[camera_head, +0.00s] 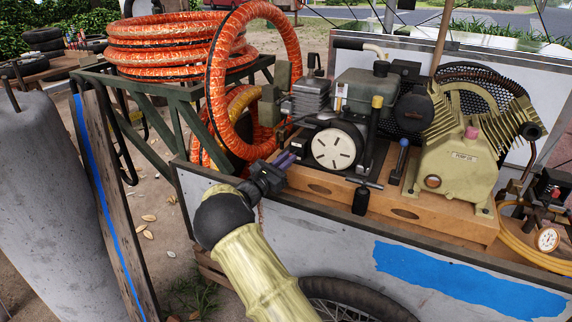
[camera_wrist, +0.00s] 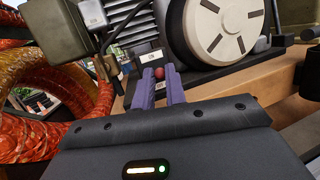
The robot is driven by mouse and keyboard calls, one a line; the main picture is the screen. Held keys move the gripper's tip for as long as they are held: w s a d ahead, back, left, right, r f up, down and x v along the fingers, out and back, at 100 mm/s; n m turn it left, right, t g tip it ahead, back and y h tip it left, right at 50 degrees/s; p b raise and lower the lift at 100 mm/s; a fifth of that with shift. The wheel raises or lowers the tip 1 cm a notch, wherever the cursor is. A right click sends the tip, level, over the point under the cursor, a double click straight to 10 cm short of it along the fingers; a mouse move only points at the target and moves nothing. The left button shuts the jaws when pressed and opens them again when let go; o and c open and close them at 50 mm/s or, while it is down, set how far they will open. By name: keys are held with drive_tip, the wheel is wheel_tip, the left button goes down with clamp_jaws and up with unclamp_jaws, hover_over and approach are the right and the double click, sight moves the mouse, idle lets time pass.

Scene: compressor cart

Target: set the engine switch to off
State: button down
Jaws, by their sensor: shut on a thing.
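The engine (camera_head: 335,135) stands on the wooden deck of the cart, with a round white slotted cover facing me. Low at its left side is a small dark switch box (camera_head: 299,143), which also shows in the wrist view (camera_wrist: 151,58) with a pale label. A small red knob (camera_wrist: 159,73) sits on its face; I take it for the engine switch. My gripper (camera_head: 289,157) has purple fingers and reaches the box from the front left. In the wrist view its fingertips (camera_wrist: 159,75) are on either side of the red knob, shut on it. The knob's set position cannot be read.
A large orange hose coil (camera_head: 180,42) hangs on a green rack left of the engine, its loop close to my gripper. The yellowish compressor pump (camera_head: 456,160) and a gauge (camera_head: 547,239) are at the right. The cart's front wall (camera_head: 330,245) lies below my gripper.

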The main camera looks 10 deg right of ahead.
drive_tip(key=shift+f+h, duration=0.35)
drive_tip(key=shift+h, duration=0.25)
drive_tip(key=c, duration=1.4)
unclamp_jaws()
drive_tip(key=shift+c, duration=0.2)
drive_tip(key=p+v, duration=0.2)
drive_tip(key=v, duration=1.5)
drive_tip(key=shift+s+f, duration=0.2)
drive_tip(key=shift+a, duration=0.1)
drive_tip(key=shift+c, duration=0.4)
